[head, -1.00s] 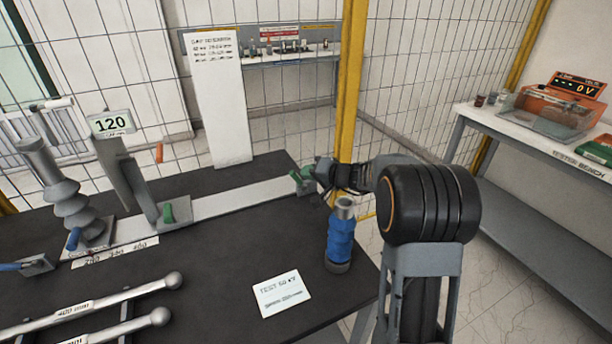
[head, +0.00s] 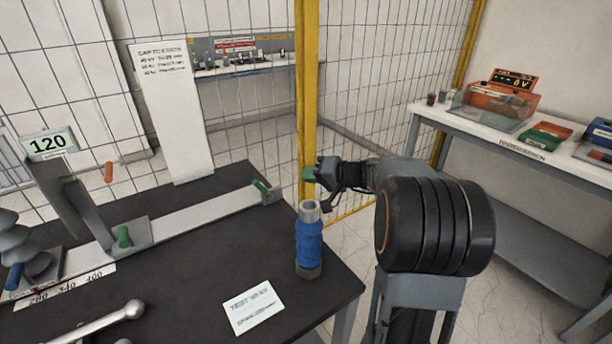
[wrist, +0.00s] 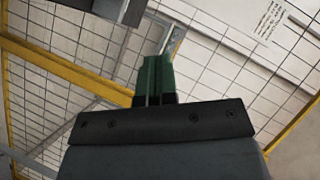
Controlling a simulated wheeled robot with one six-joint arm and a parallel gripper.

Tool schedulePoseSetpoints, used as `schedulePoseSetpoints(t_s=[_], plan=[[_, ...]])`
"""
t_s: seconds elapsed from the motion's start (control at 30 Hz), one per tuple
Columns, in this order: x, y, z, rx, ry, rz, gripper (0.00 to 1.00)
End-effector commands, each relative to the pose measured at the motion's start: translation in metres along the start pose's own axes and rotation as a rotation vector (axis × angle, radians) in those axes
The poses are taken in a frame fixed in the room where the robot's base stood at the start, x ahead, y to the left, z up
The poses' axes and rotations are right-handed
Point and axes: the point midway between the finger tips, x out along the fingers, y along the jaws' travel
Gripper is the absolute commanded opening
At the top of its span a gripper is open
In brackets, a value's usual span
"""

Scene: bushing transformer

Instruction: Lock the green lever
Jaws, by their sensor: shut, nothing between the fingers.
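Two green levers show in the head view. One green lever (head: 261,187) is on the clamp block at the far right end of the pale rail (head: 195,216), leaning to the upper left. The other green lever (head: 124,237) stands roughly upright on the carriage foot further left along the rail. My gripper (head: 309,173) has green fingertips, shut and empty, in front of the yellow post. It is right of the rail-end lever, apart from it in the picture. The wrist view shows the shut green fingers (wrist: 155,78) with no lever visible at them.
A blue bushing (head: 309,243) stands upright on the dark table (head: 190,290) below my gripper. A white card (head: 254,305) lies nearby. The yellow post (head: 306,90) and mesh fence rise behind. A test bench (head: 470,127) with an orange device is at right.

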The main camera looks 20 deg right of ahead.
Motion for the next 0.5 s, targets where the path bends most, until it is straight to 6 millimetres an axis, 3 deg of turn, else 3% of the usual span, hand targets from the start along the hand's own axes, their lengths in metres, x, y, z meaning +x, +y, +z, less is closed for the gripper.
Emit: schedulePoseSetpoints(t_s=[0.27,0.37,0.5], plan=[[0.0,-0.002,0.0,-0.001,-0.002,-0.001,0.0],[0.003,-0.012,-0.001,-0.002,-0.015,-0.007,0.0],[0.015,-0.04,-0.006,-0.016,-0.068,-0.02,0.0]])
